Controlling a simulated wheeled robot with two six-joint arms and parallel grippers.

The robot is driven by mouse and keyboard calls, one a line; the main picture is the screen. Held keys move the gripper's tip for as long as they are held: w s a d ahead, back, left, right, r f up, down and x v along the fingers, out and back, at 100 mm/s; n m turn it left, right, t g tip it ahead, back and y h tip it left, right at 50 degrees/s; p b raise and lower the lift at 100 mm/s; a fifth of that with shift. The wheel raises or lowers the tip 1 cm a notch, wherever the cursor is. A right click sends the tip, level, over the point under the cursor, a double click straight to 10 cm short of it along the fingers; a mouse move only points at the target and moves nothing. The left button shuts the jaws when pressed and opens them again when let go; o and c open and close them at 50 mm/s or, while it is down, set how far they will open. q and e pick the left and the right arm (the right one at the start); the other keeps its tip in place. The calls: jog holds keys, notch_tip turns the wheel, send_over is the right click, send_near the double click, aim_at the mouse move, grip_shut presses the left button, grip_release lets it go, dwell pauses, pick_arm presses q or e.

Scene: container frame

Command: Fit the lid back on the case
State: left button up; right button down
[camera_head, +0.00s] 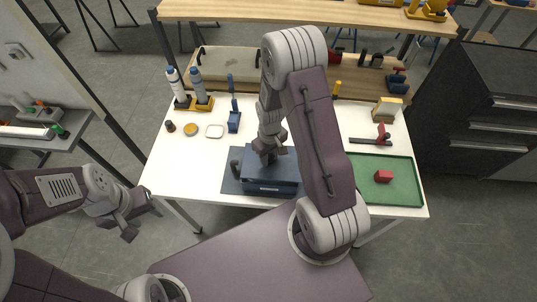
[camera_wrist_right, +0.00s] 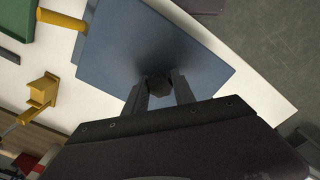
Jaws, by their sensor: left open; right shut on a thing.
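The blue case (camera_head: 272,188) stands on a dark mat (camera_head: 230,185) near the front middle of the white table. The blue lid (camera_head: 286,163) is over the case in the head view, and its flat top also fills the middle of the right wrist view (camera_wrist_right: 150,45). My right gripper (camera_head: 268,155) is shut on the dark knob (camera_wrist_right: 158,85) at the lid's middle. I cannot tell whether the lid is fully seated; its far side is partly hidden by my right arm. My left gripper (camera_head: 135,222) is open and empty, off the table's left front edge.
A green tray (camera_head: 402,172) with a red block (camera_head: 383,176) lies to the right. Bottles (camera_head: 178,84), a blue stand (camera_head: 234,121) and small round items (camera_head: 190,129) are at the back left. A wooden shelf (camera_head: 230,88) runs behind. The table's left front is clear.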

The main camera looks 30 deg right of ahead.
jog(key=shift+w, duration=0.2)
jog(key=shift+w+f+b, duration=0.35)
jog(key=shift+w+f, duration=0.35)
jog(key=shift+f, duration=0.5)
jog(key=shift+s+f+b, duration=0.25)
jog(key=shift+f+b, duration=0.2)
jog(key=shift+b, duration=0.1)
jog(key=shift+s+f+b, duration=0.2)
jog(key=shift+f+b, duration=0.25)
jog(key=shift+b, duration=0.1)
jog(key=shift+f, duration=0.2)
pick_arm(q)
jog(key=f, duration=0.1)
jog(key=w+f, duration=0.1)
jog(key=f, duration=0.1)
jog(key=shift+w+f, duration=0.25)
jog(key=shift+w, duration=0.15)
pick_arm(e)
jog(key=shift+w+f, duration=0.1)
jog(key=shift+w, duration=0.2)
pick_arm(q)
jog(key=shift+s, duration=0.1)
pick_arm(e)
jog(key=shift+s, duration=0.25)
pick_arm(q)
jog(key=shift+s+r, duration=0.1)
jog(key=shift+r, duration=0.05)
